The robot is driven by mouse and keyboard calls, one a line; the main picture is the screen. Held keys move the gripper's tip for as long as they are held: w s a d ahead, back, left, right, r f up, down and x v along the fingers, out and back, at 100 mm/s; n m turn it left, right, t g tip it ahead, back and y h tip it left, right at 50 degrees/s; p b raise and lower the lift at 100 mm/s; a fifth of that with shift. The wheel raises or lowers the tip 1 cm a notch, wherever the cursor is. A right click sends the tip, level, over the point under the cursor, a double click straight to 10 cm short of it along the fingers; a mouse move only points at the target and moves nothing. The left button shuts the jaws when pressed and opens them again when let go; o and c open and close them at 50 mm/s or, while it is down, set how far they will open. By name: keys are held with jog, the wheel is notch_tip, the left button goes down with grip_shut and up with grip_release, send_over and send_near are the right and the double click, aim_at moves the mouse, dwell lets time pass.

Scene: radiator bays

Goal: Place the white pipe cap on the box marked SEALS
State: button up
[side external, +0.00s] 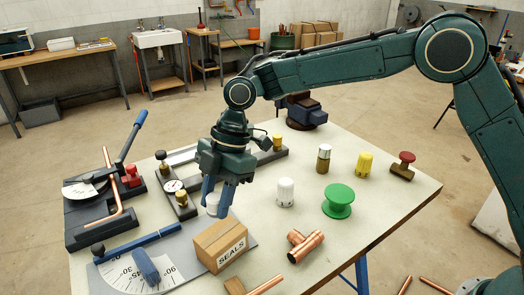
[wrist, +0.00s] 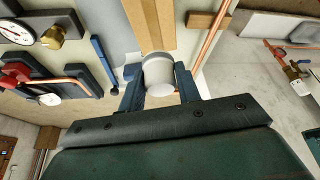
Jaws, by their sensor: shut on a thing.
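My gripper (side external: 215,207) is shut on a white, smooth, round cap (side external: 212,201), the white pipe cap. In the wrist view the cap (wrist: 160,76) sits between the two blue fingers (wrist: 160,92), its rounded white end toward the camera. The cardboard box marked SEALS (side external: 218,246) stands on the table, just in front of and below the fingers in the side view. In the wrist view a brown box with a tape strip (wrist: 152,22) lies beyond the cap. I cannot tell whether the cap touches the box.
A white ribbed knob (side external: 285,192) and a green spool (side external: 339,201) stand to the right. Copper fittings (side external: 304,245) lie right of the box. A pipe bender (side external: 108,200) and gauge block (side external: 174,188) stand left. The table (side external: 385,215) has free room at right.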

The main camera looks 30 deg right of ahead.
aim_at(216, 237)
jog(key=shift+f, duration=3.1)
jog(key=shift+f, duration=0.15)
jog(key=o, duration=1)
jog(key=shift+c, duration=0.2)
jog(key=shift+r, duration=0.2)
jog(key=v, duration=1.2)
